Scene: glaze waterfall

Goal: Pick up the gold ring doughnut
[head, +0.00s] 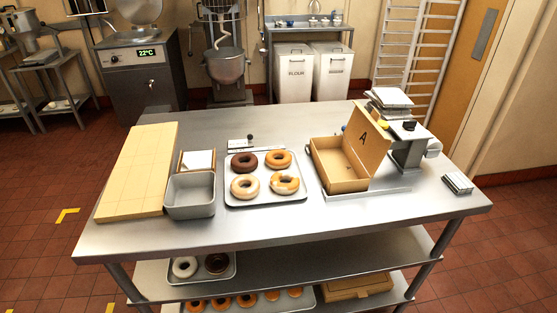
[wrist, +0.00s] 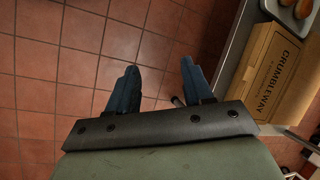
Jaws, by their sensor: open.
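The gold ring doughnut (head: 278,166) appears to be the plain golden-orange one at the back right of a metal tray (head: 233,203) on the steel table. A dark chocolate ring (head: 237,165) lies to its left. A pale glazed ring (head: 237,190) and a ring with white and orange patches (head: 285,190) lie in front. My gripper (wrist: 157,80) shows only in the wrist view. Its two dark blue fingers are apart with nothing between them. It is over the red tiled floor beside the table's lower shelf, away from the tray.
A wooden board (head: 137,172) and a grey pan (head: 190,206) stand left of the tray. An open cardboard box (head: 344,184) marked A and a scale-like machine (head: 407,150) stand right. Lower shelves hold more doughnuts and a cardboard box (wrist: 262,75). The table's front strip is clear.

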